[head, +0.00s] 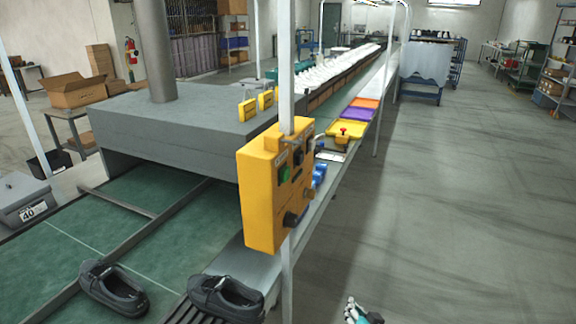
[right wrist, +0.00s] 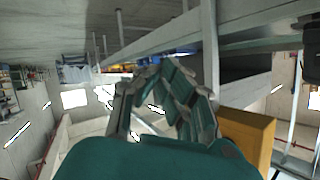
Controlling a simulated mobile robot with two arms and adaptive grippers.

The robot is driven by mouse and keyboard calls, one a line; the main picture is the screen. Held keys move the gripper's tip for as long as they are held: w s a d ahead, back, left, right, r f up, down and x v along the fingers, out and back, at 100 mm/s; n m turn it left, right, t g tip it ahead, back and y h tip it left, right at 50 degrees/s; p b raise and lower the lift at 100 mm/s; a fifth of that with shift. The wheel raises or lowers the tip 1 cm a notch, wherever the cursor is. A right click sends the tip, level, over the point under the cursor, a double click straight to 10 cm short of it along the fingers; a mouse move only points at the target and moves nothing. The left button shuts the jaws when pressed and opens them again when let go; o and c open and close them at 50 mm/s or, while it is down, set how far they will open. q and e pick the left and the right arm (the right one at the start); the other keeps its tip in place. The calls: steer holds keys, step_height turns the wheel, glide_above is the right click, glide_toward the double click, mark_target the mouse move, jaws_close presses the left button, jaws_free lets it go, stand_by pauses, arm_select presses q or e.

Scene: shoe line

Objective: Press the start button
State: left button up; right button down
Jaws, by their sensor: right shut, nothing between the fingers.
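A yellow control box (head: 260,200) hangs on a white post beside the conveyor. A green button (head: 284,174) shows high on its right-hand face, with a dark knob (head: 290,219) lower down. Any lettering there is too small to read. My right gripper (head: 357,311) is at the bottom edge of the head view, low and to the right of the box, apart from it. In the right wrist view the gripper (right wrist: 160,70) has its fingers together with nothing between them. An orange-yellow box face (right wrist: 252,136) shows right of it there. My left gripper is out of view.
Two black shoes, one on the green belt (head: 113,287) and one at its edge (head: 226,297), lie left of the post (head: 287,270). A grey machine hood (head: 190,115) stands behind. A red-topped button (head: 343,131) sits by a yellow tray. The floor (head: 450,210) at right is clear.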

mark_target(285, 174)
steer(key=w+a+r+t+y+p, duration=0.1)
steer(key=w+a+r+p, duration=0.1)
steer(key=r, duration=1)
steer(key=w+a+r+t+y+p, duration=0.2)
steer(key=r, duration=1.1)
steer(key=w+a+r+m+t+y+p, duration=0.1)
steer(key=w+a+r+t+p, duration=0.1)
steer(key=r, duration=1)
steer(key=shift+a+r+p, duration=0.15)
steer(key=shift+r+p, duration=0.15)
steer(key=shift+p, duration=0.1)
steer(key=shift+w+a, duration=0.1)
steer(key=shift+w, duration=0.05)
steer(key=w+a+b, duration=0.3)
steer(key=a, duration=0.5)
steer(key=shift+w, duration=0.35)
steer(key=shift+b, duration=0.3)
steer(key=shift+w+a, duration=0.15)
steer(key=shift+a, duration=0.2)
